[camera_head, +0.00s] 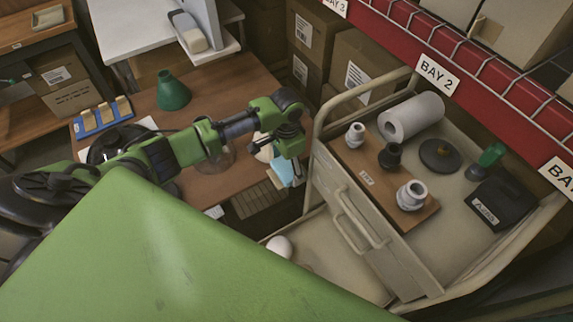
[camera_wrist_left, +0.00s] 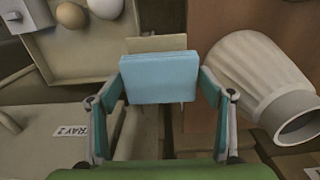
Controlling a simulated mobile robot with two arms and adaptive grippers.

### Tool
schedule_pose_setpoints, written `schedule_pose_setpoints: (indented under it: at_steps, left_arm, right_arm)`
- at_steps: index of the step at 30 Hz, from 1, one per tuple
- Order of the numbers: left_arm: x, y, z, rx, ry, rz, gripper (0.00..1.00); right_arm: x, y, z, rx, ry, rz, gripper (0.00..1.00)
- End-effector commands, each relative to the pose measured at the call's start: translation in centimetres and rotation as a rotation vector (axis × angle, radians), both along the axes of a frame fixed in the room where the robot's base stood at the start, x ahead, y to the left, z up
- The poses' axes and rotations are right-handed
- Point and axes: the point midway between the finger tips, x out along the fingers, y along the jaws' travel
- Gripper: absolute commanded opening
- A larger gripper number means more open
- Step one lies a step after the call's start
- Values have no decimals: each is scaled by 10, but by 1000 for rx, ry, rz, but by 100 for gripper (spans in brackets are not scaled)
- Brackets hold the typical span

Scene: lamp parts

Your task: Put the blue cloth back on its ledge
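The blue cloth (camera_head: 284,173) is a folded light-blue block in the head view, just below my left gripper (camera_head: 291,150), at the gap between desk and cart. In the left wrist view the cloth (camera_wrist_left: 159,78) sits between the two teal fingers of my left gripper (camera_wrist_left: 160,88). The fingers press against its left and right sides, so the gripper appears shut on it. A tan ledge-like piece (camera_wrist_left: 155,44) shows behind the cloth, partly hidden by it. I cannot tell whether they touch. My right gripper is in neither view.
A beige cart (camera_head: 350,235) with a drawer stands to the right, carrying a paper roll (camera_head: 411,117) and lamp parts. A pale bulb (camera_head: 280,246) lies on its lower shelf. The brown desk (camera_head: 205,95) holds a green cone (camera_head: 172,92). A white flared part (camera_wrist_left: 250,75) is close beside the right finger.

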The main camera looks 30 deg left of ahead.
Motion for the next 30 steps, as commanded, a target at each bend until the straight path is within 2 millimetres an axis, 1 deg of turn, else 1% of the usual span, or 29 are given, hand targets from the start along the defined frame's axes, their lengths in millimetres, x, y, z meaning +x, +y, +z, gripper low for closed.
schedule_pose_setpoints:
  at_steps: [10,14,17,24,27,30]
  left_arm:
    - [0,0,1,0,0,0,85]
    - [1,0,7,-1,-1,0,85]
    - [1,0,21,-1,-3,-1,85]
    - [2,0,73,-1,-4,-1,85]
    - [1,0,92,0,-4,0,85]
    - [1,0,108,-1,-2,0,85]
  right_arm:
    - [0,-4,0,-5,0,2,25]
    - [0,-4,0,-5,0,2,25]
    - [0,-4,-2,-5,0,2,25]
    - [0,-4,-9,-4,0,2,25]
    - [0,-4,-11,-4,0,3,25]
    - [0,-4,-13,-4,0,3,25]
